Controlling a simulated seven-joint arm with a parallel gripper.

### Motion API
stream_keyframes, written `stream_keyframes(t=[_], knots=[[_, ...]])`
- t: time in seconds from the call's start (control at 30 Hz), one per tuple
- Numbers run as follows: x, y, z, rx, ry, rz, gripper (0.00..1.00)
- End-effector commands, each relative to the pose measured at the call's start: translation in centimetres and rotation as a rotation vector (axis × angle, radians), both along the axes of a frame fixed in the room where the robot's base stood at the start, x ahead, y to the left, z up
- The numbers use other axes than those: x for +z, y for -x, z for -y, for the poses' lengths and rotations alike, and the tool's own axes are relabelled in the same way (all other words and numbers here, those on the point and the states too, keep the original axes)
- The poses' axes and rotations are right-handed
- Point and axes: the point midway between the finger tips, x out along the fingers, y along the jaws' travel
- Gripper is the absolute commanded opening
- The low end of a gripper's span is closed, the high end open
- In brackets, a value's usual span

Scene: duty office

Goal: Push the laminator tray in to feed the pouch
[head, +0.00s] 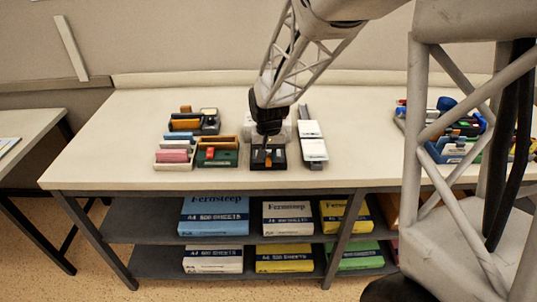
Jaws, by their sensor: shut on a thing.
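A white box-shaped unit (281,131), which looks like the laminator, stands mid-table, partly hidden behind my gripper. A black tray (256,166) with small pale and orange parts lies directly in front of it, near the table's front edge. It looks like the laminator tray; I cannot tell whether it joins the white unit. My gripper (268,143) points down over the back of this tray, its fingers shut on a small part there. The fingertips and the held part are too small to see clearly. No pouch can be made out.
Left of the tray stand a green holder (217,163), a pale holder with pink blocks (173,156) and dark organisers. A long grey-and-white device (313,148) lies close on the right. Blue bins (455,150) are at far right. The table (365,150) between is clear.

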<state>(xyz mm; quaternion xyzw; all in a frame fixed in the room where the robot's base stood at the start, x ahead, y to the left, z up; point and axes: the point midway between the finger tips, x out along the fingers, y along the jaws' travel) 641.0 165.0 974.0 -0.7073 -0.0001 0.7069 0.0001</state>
Motion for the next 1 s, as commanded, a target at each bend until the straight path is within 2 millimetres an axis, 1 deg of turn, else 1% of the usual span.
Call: stream_keyframes(t=[0.2, 0.27, 0.4, 0.5, 0.77, 0.8, 0.97, 1.0], knots=[[0.0, -0.3, 0.0, 0.000, 0.000, 0.000, 0.00], [0.0, -0.9, 0.0, -0.001, 0.000, 0.000, 0.00], [0.1, -2.7, 0.0, -0.001, 0.000, 0.000, 0.00], [0.1, -3.5, 0.0, 0.000, 0.000, 0.000, 0.00], [0.1, -3.6, 0.0, 0.000, 0.000, 0.001, 0.00], [0.1, -3.6, 0.0, 0.000, 0.000, 0.001, 0.21], [0.1, -3.6, 0.0, 0.000, 0.000, 0.000, 0.45], [0.1, -3.6, 0.0, 0.000, 0.000, 0.000, 0.45]])
